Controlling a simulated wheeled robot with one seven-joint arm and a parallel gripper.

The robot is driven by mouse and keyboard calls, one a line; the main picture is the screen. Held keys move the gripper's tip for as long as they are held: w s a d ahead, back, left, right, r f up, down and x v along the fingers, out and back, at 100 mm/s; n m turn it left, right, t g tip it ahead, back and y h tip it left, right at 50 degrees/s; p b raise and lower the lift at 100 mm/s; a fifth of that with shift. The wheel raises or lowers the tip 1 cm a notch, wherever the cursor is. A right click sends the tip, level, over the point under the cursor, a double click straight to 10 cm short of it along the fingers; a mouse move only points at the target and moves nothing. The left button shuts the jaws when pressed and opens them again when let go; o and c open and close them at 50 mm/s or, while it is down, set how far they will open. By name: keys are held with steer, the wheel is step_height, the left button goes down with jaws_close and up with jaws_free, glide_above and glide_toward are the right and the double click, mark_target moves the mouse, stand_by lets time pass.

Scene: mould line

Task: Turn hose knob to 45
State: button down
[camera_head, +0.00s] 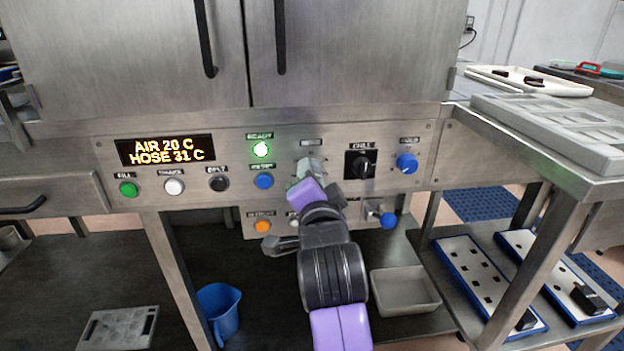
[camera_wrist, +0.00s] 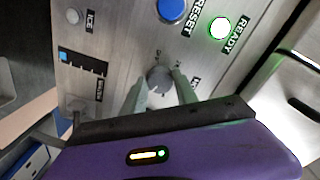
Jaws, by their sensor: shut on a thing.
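A grey round knob (camera_wrist: 158,78) on the steel panel sits between the two pale fingers of my gripper (camera_wrist: 160,90) in the wrist view. The fingers are shut on it. I cannot read its small label. In the head view my gripper (camera_head: 310,170) reaches up to the panel and mostly covers the knob. The display (camera_head: 166,150) at the left of the panel reads AIR 20 C and HOSE 31 C.
The green READY light (camera_head: 261,149) is lit above a blue button (camera_head: 264,181). To the right are a black CHILL switch (camera_head: 360,164) and a blue knob (camera_head: 406,163). Green (camera_head: 128,188), white (camera_head: 173,186) and black (camera_head: 218,183) buttons sit below the display.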

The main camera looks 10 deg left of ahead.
steer(key=shift+f+m, duration=0.15)
steer(key=shift+m, duration=0.35)
stand_by(0.3)
steer(key=c, duration=0.9)
jaws_free()
steer(key=shift+c, duration=0.2)
steer(key=p+v, duration=0.1)
steer(key=v, duration=0.6)
steer(key=shift+s, duration=0.35)
steer(key=shift+d, duration=0.1)
